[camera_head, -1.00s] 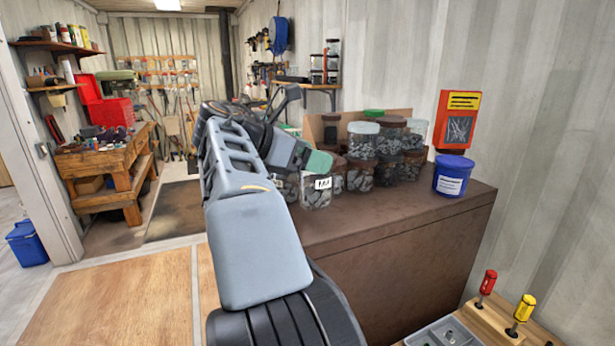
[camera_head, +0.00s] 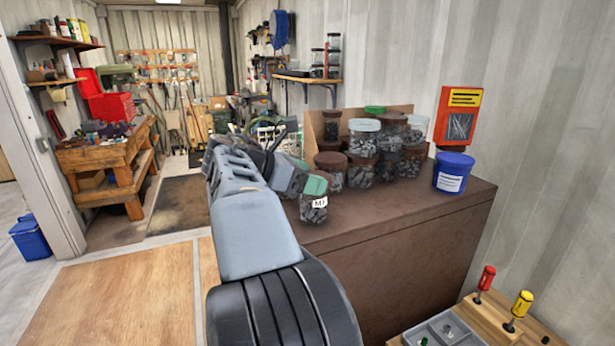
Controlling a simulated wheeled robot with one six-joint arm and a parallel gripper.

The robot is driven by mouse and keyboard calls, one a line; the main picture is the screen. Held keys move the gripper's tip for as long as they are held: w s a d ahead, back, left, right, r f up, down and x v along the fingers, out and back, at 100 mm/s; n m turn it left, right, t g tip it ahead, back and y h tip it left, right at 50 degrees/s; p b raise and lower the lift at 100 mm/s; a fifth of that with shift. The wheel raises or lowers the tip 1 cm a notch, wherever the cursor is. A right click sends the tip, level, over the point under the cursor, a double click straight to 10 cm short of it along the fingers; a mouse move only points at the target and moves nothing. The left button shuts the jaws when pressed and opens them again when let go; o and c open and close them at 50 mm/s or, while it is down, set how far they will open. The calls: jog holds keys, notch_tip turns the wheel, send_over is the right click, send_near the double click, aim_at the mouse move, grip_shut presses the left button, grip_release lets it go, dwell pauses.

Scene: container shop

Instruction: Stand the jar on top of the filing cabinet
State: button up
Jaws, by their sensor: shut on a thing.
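A clear jar (camera_head: 314,209) with a green lid, a white label and dark small contents is at the end of my arm. My gripper (camera_head: 312,184) is shut on it near the lid; the fingers are mostly hidden behind my own arm. The jar is upright or nearly so, in front of the cluster of jars, over the left front part of the brown cabinet top (camera_head: 400,213). I cannot tell whether its base touches the top. This brown cabinet is the only likely filing cabinet in view; no drawers show on it.
Several jars (camera_head: 362,138) with brown, pale and green lids crowd the cabinet's back. A blue tub (camera_head: 453,173) and a red-orange box (camera_head: 457,117) stand at its right. Bare top lies right of the held jar. Screwdrivers (camera_head: 486,283) stand in a wooden rack at lower right.

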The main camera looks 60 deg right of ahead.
jog(key=shift+f, duration=0.1)
jog(key=o, duration=1.3)
